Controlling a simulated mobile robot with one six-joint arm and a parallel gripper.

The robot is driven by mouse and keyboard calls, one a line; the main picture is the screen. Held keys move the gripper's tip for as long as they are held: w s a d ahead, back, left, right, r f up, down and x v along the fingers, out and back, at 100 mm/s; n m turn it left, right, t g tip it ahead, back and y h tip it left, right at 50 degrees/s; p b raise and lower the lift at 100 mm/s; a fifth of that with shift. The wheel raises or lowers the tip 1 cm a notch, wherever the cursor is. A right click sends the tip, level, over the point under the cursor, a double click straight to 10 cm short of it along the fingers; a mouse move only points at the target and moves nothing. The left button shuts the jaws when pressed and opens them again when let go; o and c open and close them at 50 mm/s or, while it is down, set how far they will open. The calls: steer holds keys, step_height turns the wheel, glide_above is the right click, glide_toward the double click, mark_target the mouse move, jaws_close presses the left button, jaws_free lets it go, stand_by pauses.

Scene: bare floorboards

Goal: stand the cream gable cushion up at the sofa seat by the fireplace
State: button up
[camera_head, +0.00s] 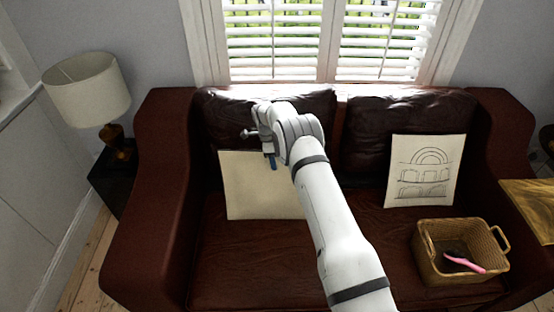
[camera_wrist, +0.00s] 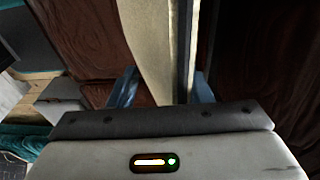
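A plain cream cushion (camera_head: 262,190) stands on the left seat of the dark red leather sofa (camera_head: 160,180), leaning against the backrest. No drawing shows on its visible face, and my arm hides part of its right side. My gripper (camera_head: 272,160) is at the cushion's top edge. In the wrist view the cushion (camera_wrist: 155,40) runs between the two blue fingers of my gripper (camera_wrist: 162,90). A fireplace cannot be made out.
A second cream cushion (camera_head: 424,172) with an arched drawing leans on the right seat. A wicker basket (camera_head: 430,262) holding a pink-handled item stands before it. A lamp (camera_head: 88,90) is beyond the left armrest.

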steer(key=shift+o, duration=1.4)
steer(key=r, duration=0.2)
steer(key=r+b, duration=0.1)
steer(key=r, duration=0.2)
steer(key=a+r, duration=0.1)
steer(key=r, duration=0.2)
steer(key=shift+w+a+b, duration=0.1)
steer(key=shift+w+b, duration=0.1)
steer(key=shift+b, duration=0.1)
steer(key=s+d+r+n+t+y, duration=0.1)
steer(key=s+d+r+n, duration=0.4)
steer(key=s+r, duration=0.55)
steer(key=s+d+r+n+t, duration=0.1)
steer(key=s+d+r+n, duration=0.45)
steer(key=r, duration=0.85)
steer(key=s+d+n+t, duration=0.1)
steer(key=s+d+n, duration=0.2)
steer(key=s, duration=1.1)
steer(key=s+d+n, duration=0.2)
steer(key=s+n, duration=0.2)
steer(key=s, duration=1.1)
steer(key=shift+s+d+f+t+y, duration=0.25)
steer(key=shift+d+f+t+y, duration=0.05)
steer(key=shift+d+f+t, duration=0.1)
steer(key=shift+n, duration=0.25)
